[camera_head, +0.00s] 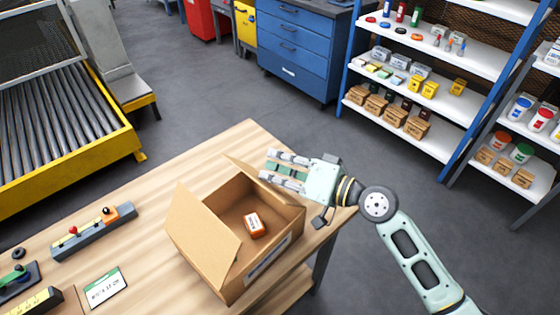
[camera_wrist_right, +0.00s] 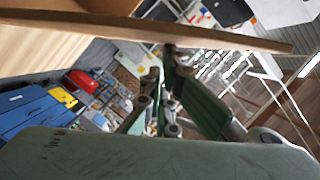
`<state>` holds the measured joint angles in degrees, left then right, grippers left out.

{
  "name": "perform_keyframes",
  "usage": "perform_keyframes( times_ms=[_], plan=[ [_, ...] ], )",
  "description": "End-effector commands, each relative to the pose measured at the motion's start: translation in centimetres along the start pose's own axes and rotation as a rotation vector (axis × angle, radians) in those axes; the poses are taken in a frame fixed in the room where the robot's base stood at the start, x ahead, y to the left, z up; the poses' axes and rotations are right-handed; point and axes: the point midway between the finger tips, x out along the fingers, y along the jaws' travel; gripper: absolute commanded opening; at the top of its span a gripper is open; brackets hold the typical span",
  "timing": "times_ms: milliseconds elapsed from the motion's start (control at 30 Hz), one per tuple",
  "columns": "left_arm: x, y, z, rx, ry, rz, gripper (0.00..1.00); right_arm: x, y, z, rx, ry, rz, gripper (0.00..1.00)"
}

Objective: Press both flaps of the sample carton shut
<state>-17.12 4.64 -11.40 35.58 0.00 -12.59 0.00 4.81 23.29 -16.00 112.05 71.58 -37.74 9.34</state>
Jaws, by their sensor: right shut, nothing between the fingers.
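The sample carton (camera_head: 281,228) stands open on the wooden table, with a small orange-red box (camera_head: 254,225) with a white label inside. The near-left flap (camera_head: 203,228) stands up and leans outward. The far flap (camera_head: 238,168) is also raised and is seen nearly edge-on. My right gripper (camera_head: 268,165) is at the far right side of the carton, beside the far flap, its fingers pointing left. It is shut and empty; I cannot tell whether it touches the flap. In the right wrist view a brown board edge (camera_wrist_right: 150,32) crosses above the fingers (camera_wrist_right: 160,95). My left gripper is out of view.
On the table (camera_head: 150,185) lie a grey block with a red knob and an orange part (camera_head: 92,233), a green-edged label card (camera_head: 106,289) and a yellow ruler-like piece (camera_head: 33,301). A roller conveyor (camera_head: 55,110) stands left. Shelves (camera_head: 430,60) stand behind right.

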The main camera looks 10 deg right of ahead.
Motion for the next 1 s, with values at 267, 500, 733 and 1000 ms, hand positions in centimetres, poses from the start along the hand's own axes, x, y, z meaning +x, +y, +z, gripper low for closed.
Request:
perform_keyframes(
  times_ms=[267,500,733,1000],
  plan=[
    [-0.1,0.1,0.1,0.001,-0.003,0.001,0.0,0.1,-0.4,0.6,0.001,0.0,-0.001,0.0],
    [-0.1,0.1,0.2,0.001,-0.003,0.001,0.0,0.2,-0.4,0.7,0.002,0.0,-0.001,0.0],
    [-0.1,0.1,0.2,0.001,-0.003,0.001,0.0,0.2,-0.4,0.7,0.003,0.0,-0.001,0.0],
    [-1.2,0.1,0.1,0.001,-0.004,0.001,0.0,0.4,-1.4,-0.5,0.002,0.003,0.0,0.0]
  ],
)
